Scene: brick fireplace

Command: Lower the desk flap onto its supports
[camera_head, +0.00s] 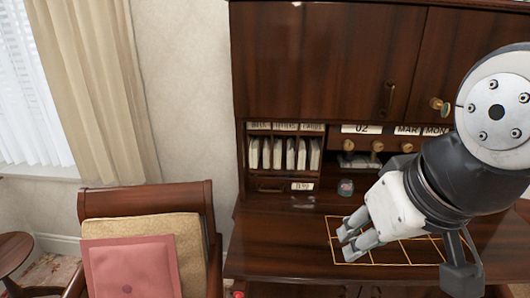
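The dark wood desk flap (290,243) looks lowered, projecting forward below the pigeonholes of a tall desk cabinet. A yellow outlined grid (388,263) is marked on its top. My gripper (347,243) is over the left part of this grid, its two pale grey fingers pointing down and left. The fingers lie close together with nothing visible between them. I cannot tell if they are open or shut, or if they touch the flap. The flap's supports are not visible. My arm hides the flap's right part.
Pigeonholes with papers (285,153) and a small glass item (346,187) stand behind the flap. A chair with a pink cushion (130,267) is at the left; a round side table (14,252) stands beyond.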

